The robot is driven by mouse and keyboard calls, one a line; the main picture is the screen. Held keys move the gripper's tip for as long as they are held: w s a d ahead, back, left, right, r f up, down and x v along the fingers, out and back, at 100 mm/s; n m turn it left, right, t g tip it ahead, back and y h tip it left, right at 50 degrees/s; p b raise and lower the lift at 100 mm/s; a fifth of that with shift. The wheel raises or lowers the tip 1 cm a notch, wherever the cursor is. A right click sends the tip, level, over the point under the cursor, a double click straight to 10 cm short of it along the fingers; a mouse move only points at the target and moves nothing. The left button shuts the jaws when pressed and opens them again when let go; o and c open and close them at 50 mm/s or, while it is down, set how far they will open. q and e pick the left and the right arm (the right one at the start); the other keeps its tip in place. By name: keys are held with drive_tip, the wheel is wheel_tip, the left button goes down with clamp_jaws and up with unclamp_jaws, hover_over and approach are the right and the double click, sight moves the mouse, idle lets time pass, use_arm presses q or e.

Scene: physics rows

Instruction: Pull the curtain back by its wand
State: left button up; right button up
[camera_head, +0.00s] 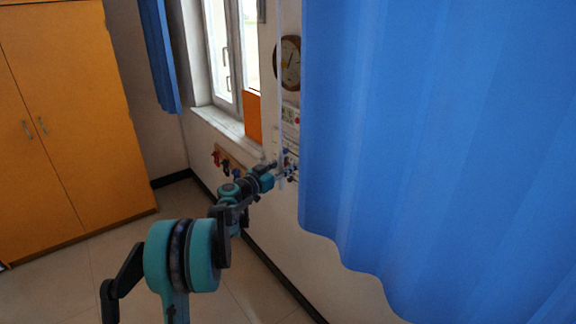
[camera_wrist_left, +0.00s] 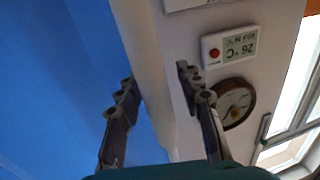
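The blue curtain (camera_head: 430,150) hangs across the right half of the head view; it fills the left side of the left wrist view (camera_wrist_left: 50,80). Its wand (camera_head: 281,80) is a thin pale rod hanging upright beside the curtain's left edge. My left gripper (camera_head: 286,168) is at the wand's lower part. Exact finger contact is hard to see. My right gripper is in neither view.
An orange cabinet (camera_head: 65,120) stands at the left. A window (camera_head: 226,60) with a sill is in the wall behind my left arm. A round clock (camera_head: 288,62) and a small thermometer display (camera_wrist_left: 230,45) are on the wall. The floor at lower left is clear.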

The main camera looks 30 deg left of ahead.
use_arm(q)
drive_tip(key=shift+w+d, duration=0.1)
drive_tip(key=shift+w, duration=0.2)
clamp_jaws()
drive_tip(key=shift+d, duration=0.1)
